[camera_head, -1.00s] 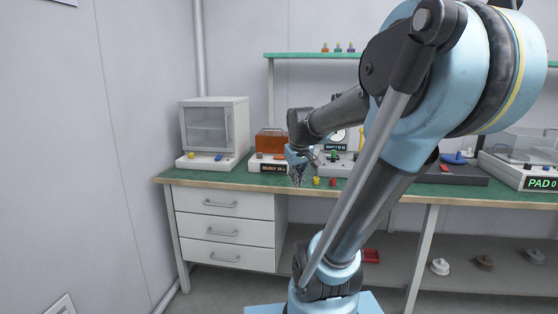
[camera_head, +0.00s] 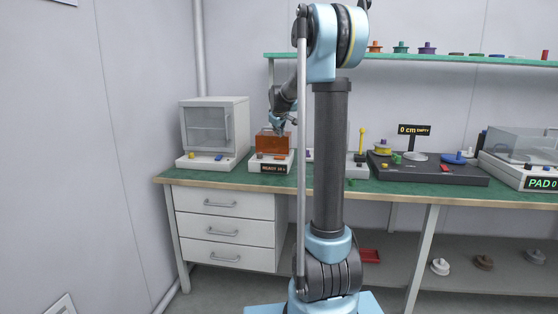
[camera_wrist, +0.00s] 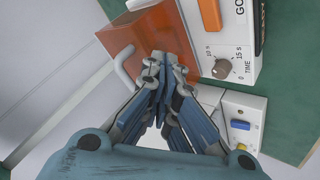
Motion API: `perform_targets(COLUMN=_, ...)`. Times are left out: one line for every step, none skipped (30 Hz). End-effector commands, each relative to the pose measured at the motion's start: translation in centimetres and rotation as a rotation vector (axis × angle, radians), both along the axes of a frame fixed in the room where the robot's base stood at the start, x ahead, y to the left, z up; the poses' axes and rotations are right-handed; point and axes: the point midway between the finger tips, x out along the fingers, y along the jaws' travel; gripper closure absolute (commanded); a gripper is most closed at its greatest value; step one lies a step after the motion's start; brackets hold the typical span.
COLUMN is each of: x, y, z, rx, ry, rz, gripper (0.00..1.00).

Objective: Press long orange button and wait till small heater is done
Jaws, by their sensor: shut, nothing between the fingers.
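The small heater is a see-through orange box (camera_head: 272,143) on a white base (camera_head: 284,166) with a dark sign that reads READY. In the wrist view the orange box (camera_wrist: 180,28) is at the top middle. The long orange button (camera_wrist: 210,14) shows at the top on the white panel, beside black GO lettering. A grey TIME knob (camera_wrist: 227,68) sits lower on that panel. My gripper (camera_head: 274,128) is just above the orange box in the head view; its fingertips (camera_wrist: 165,58) are together and empty in the wrist view, apart from the button.
A larger white oven (camera_head: 213,130) stands left of the heater; its base has a blue button (camera_wrist: 240,125) and a yellow knob (camera_wrist: 234,148). A dark tray (camera_head: 430,172) and a PAD box (camera_head: 530,165) stand to the right. My arm hides the bench middle.

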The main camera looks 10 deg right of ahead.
Motion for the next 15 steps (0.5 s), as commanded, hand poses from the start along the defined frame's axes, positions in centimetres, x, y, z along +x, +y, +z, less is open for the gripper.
perform_targets(x=0.61, y=0.06, z=0.02, rx=-0.004, ry=-0.006, rz=0.005, gripper=1.0)
perform_targets(x=0.87, y=0.08, z=0.03, rx=-0.006, ry=-0.008, rz=0.007, gripper=1.0)
perform_targets(x=1.12, y=0.1, z=0.04, rx=-0.009, ry=-0.01, rz=0.009, gripper=1.0)
perform_targets(x=1.23, y=0.11, z=0.04, rx=-0.01, ry=-0.011, rz=0.01, gripper=1.0)
perform_targets(x=1.3, y=0.11, z=0.05, rx=-0.01, ry=-0.012, rz=0.011, gripper=1.0)
perform_targets(x=1.34, y=0.11, z=0.05, rx=-0.011, ry=-0.012, rz=0.011, gripper=1.0)
perform_targets(x=1.34, y=0.11, z=0.05, rx=-0.012, ry=-0.012, rz=0.011, gripper=1.0)
perform_targets(x=1.33, y=0.11, z=0.05, rx=-0.012, ry=-0.012, rz=0.011, gripper=1.0)
perform_targets(x=1.31, y=0.1, z=0.05, rx=-0.011, ry=-0.012, rz=0.011, gripper=1.0)
perform_targets(x=1.31, y=0.1, z=0.06, rx=-0.01, ry=-0.012, rz=0.011, gripper=1.0)
perform_targets(x=1.3, y=0.09, z=0.05, rx=-0.01, ry=-0.012, rz=0.011, gripper=1.0)
perform_targets(x=1.29, y=0.09, z=0.06, rx=-0.01, ry=-0.012, rz=0.011, gripper=1.0)
perform_targets(x=1.29, y=0.08, z=0.05, rx=-0.01, ry=-0.012, rz=0.011, gripper=1.0)
perform_targets(x=1.29, y=0.08, z=0.04, rx=-0.01, ry=-0.012, rz=0.011, gripper=1.0)
perform_targets(x=1.29, y=0.08, z=0.0, rx=-0.01, ry=-0.012, rz=0.011, gripper=1.0)
